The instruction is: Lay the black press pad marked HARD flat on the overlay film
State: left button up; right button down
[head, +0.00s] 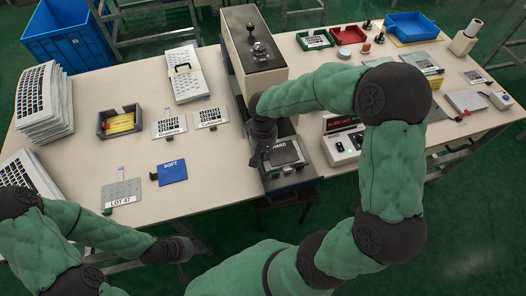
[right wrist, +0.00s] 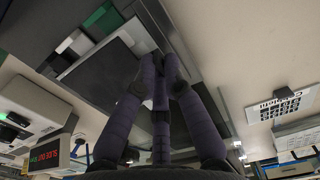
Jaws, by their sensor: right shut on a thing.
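The black pad marked HARD (head: 281,147) is at the bed of the press in the middle of the table. My right gripper (head: 264,130) comes down over its far left side and is shut on it. In the right wrist view the closed fingers (right wrist: 160,75) meet a dark flat plate (right wrist: 105,72), which looks like the pad. It looks about level; I cannot tell whether it touches what is below. The overlay film beneath it cannot be made out. My left gripper (head: 190,248) hangs off the table's front edge, away from the objects, and its jaws are unclear.
The press (head: 254,45) rises behind the pad. A blue SOFT pad (head: 173,174) and a LOT 47 plate (head: 122,193) lie to the left. A control box with a red display (head: 343,138) stands close on the right. Table around the SOFT pad is mostly clear.

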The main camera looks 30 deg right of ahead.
jog(key=shift+f+b, duration=0.35)
jog(key=shift+f, duration=0.2)
dwell(0.6)
jog(key=c, duration=1.3)
grip_release()
jog(key=shift+o, duration=0.2)
notch_tip(320, 180, up, 12)
